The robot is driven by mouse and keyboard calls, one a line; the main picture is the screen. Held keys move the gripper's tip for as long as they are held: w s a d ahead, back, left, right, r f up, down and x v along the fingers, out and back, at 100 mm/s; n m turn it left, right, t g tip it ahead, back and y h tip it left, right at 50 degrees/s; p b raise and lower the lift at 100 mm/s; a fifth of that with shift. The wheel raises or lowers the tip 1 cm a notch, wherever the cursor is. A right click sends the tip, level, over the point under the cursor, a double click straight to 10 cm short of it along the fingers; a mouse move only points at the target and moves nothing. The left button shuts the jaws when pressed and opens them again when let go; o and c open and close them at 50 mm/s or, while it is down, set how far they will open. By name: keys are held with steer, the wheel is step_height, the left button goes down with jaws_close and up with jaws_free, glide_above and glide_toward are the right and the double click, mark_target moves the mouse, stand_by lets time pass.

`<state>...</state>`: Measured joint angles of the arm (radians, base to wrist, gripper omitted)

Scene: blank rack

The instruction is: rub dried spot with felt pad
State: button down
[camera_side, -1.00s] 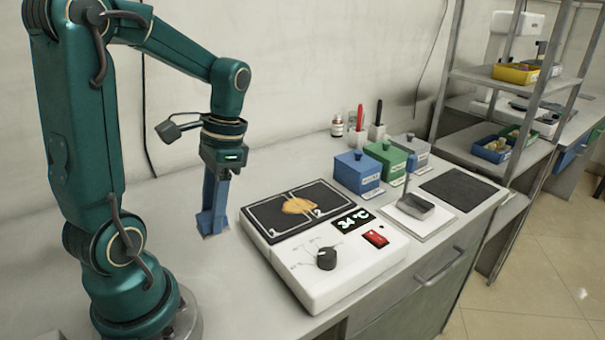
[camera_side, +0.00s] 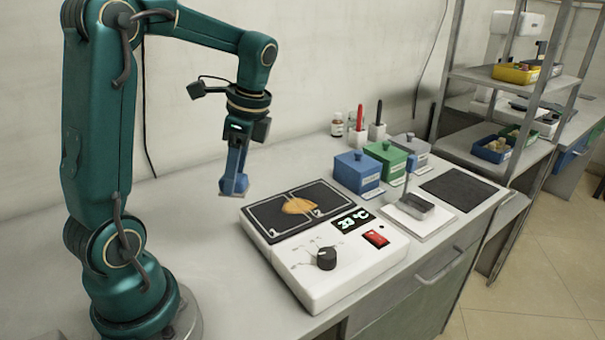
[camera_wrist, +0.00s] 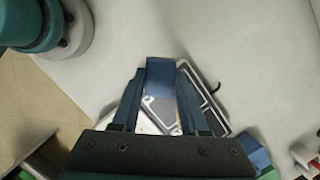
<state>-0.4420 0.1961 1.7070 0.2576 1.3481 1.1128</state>
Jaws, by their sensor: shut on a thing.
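The dried spot (camera_side: 299,206) is a yellow-brown patch lying across the line between the two numbered dark panels of a white hot plate (camera_side: 330,285). My gripper (camera_side: 236,172) is shut on a blue block, the felt pad (camera_side: 233,186), with a pale underside. It holds the pad above the bench, left of the hot plate and clear of the spot. In the wrist view the pad (camera_wrist: 160,72) sits between the two blue fingers and hides part of the hot plate.
The hot plate carries a knob (camera_side: 326,258), a lit display (camera_side: 354,220) and a red switch (camera_side: 376,238). Blue (camera_side: 357,173), green (camera_side: 386,160) and grey (camera_side: 410,150) lidded boxes stand behind it. A white tray (camera_side: 420,226) and a dark mat (camera_side: 458,190) lie right.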

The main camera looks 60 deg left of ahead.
steer(key=w+a+r+m+t, duration=0.2)
steer(key=w+a+m, duration=0.1)
steer(key=w+m, duration=0.35)
steer(key=m, duration=0.3)
glide_above(288, 195)
steer(key=s, duration=0.1)
steer(key=shift+y, duration=0.4)
steer(key=shift+w+d+f, duration=0.15)
steer(key=shift+d+f, duration=0.05)
steer(key=shift+f, duration=1.2)
steer(key=shift+w+d+f, duration=0.1)
steer(key=shift+d+f, duration=0.15)
steer(key=shift+f, duration=1.2)
steer(key=shift+w+d+f, duration=0.15)
steer(key=shift+d+f, duration=0.05)
steer(key=shift+f, duration=1.9)
steer(key=shift+d+r, duration=0.1)
steer(key=shift+d, duration=3.4)
steer(key=shift+a, duration=3.35)
steer(key=shift+w+a, duration=0.15)
steer(key=shift+a, duration=0.1)
steer(key=shift+w+d, duration=0.45)
steer(key=shift+d, duration=3.1)
steer(key=shift+a, duration=3.55)
step_height(288, 195, up, 8)
